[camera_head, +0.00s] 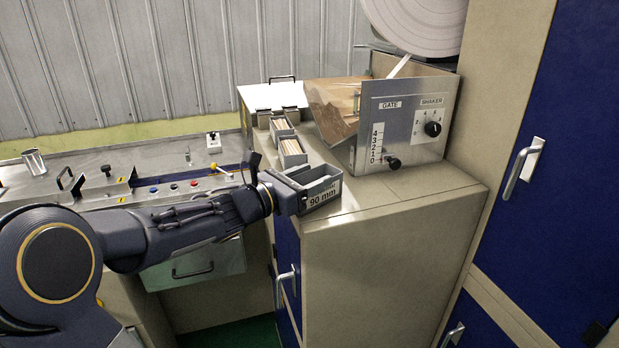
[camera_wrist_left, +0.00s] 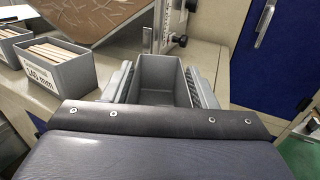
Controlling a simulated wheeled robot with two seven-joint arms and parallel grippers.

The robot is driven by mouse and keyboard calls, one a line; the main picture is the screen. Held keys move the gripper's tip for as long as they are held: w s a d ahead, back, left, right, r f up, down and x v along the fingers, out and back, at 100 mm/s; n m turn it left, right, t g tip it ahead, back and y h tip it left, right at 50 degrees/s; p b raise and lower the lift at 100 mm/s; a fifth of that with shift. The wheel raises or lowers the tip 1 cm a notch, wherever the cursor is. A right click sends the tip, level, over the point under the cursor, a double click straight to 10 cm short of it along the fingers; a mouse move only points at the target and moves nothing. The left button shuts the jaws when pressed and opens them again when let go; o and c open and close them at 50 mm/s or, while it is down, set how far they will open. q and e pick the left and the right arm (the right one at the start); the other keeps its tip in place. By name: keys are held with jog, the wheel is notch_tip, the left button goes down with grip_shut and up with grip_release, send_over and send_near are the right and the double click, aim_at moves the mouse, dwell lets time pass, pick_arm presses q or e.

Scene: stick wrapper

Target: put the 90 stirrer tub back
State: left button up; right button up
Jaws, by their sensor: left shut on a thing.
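The 90 mm tub (camera_head: 322,190) is a grey, open-topped box with a white label reading 90 mm. It is at the front left edge of the beige cabinet top. My left gripper (camera_head: 292,192) is shut on it. In the left wrist view the tub (camera_wrist_left: 163,80) sits between the two fingers (camera_wrist_left: 162,88) and looks empty inside. Whether its base touches the cabinet top cannot be told. My right gripper is not in view.
Behind stand two tubs of sticks, one (camera_head: 291,152) nearer and one (camera_head: 281,128) farther; the nearer reads 140 mm in the wrist view (camera_wrist_left: 62,72). A metal hopper with gate and shaker controls (camera_head: 405,125) stands right. Cabinet top (camera_head: 395,190) is bare in front.

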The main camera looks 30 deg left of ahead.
pick_arm(q)
jog(key=shift+f+b, duration=0.15)
jog(key=shift+b, duration=0.15)
jog(key=o, duration=1)
